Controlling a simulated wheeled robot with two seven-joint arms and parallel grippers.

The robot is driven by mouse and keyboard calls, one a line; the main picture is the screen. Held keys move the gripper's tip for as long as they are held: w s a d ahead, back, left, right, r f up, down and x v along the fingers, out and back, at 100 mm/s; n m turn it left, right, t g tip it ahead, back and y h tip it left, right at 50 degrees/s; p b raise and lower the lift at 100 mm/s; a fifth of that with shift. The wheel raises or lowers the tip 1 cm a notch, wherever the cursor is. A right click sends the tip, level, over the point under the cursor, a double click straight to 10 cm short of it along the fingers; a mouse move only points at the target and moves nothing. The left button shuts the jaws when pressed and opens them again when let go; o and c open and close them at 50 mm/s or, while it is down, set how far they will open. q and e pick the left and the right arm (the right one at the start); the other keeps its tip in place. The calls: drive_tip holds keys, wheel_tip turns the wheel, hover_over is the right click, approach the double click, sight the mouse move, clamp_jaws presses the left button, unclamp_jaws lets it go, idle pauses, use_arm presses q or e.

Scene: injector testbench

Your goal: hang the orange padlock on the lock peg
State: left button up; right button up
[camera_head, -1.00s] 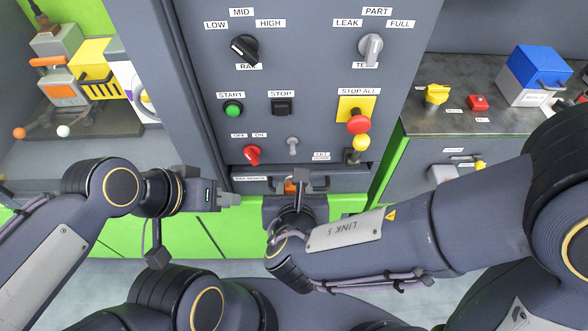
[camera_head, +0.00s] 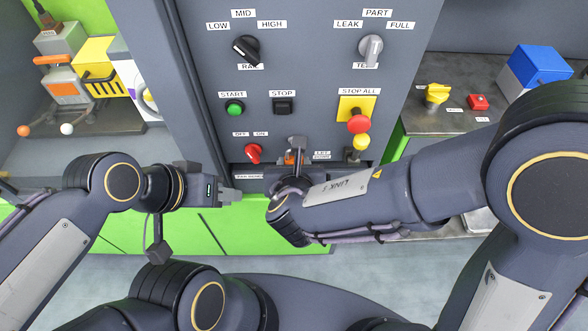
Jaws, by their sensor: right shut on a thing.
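The orange padlock shows only as small orange patches (camera_head: 289,158) at the fingers of my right gripper (camera_head: 296,154). My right gripper is shut on it, just in front of the lower part of the grey control panel (camera_head: 310,85). My arm and gripper hide most of the padlock, so its shackle and tilt cannot be told. I cannot pick out the lock peg. My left gripper (camera_head: 231,194) is to the left and lower, in front of the green cabinet front, apart from the padlock. Whether its fingers are apart cannot be made out.
A red off/on switch (camera_head: 254,153) is close left of my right gripper. Higher up are a black dial (camera_head: 246,50) and a grey dial (camera_head: 371,49). A side bench (camera_head: 420,122) stands right.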

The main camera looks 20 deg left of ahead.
drive_tip(key=w, duration=0.2)
drive_tip(key=shift+w+a+f, duration=0.3)
drive_tip(key=shift+w+a, duration=0.05)
drive_tip(key=shift+f+b, duration=0.25)
drive_tip(key=shift+b, duration=0.5)
idle(1.8)
drive_tip(key=o, duration=1.1)
drive_tip(key=shift+r, duration=0.1)
